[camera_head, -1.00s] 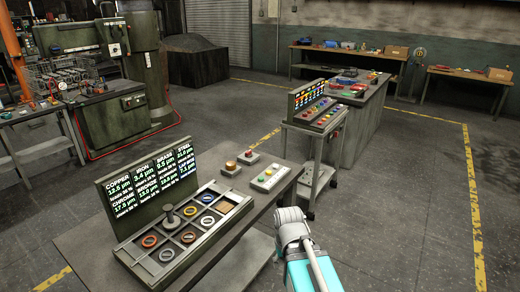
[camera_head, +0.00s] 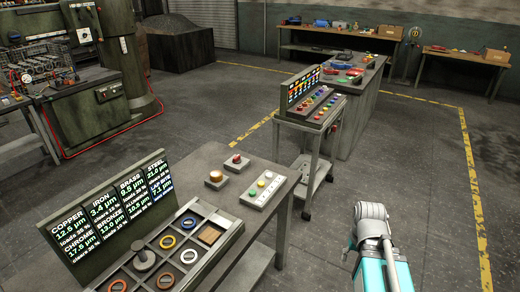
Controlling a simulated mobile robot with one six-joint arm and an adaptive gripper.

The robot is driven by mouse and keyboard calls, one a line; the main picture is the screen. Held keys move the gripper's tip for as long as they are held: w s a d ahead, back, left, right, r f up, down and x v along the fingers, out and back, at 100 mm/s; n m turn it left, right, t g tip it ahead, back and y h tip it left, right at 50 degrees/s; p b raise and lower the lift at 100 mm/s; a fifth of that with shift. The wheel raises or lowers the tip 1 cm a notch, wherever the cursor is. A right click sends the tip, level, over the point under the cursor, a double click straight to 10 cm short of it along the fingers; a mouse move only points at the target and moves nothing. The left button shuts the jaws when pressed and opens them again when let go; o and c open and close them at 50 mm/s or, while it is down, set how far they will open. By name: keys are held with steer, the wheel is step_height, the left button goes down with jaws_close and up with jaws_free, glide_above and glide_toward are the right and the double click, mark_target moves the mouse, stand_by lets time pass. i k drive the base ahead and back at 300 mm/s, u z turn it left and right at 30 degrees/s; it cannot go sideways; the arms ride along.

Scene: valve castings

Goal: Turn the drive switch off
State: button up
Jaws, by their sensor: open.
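Which control is the drive switch I cannot tell; no label for it is readable. A green machine (camera_head: 88,124) at the left carries a plate with dark rotary knobs (camera_head: 108,92) on its front and a pale switch plate (camera_head: 123,45) higher up. A small box with coloured buttons (camera_head: 263,190) lies on the near bench, beside two single-button boxes (camera_head: 236,163). Switch positions are too small to read. Only part of my arm, grey and teal, shows at the lower right; my gripper is not in view.
The near bench (camera_head: 262,233) holds a compartment tray of rings (camera_head: 213,253) and a lit display (camera_head: 115,205). Behind it stand a cart with a button panel (camera_head: 314,107) and a long grey bench (camera_head: 360,120). Open floor (camera_head: 420,170) lies right, with yellow lines.

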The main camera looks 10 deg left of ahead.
mark_target(236, 160)
steer(key=z, duration=0.05)
steer(key=i, duration=0.65)
steer(key=u, duration=0.55)
steer(key=i, duration=0.65)
steer(key=u, duration=0.65)
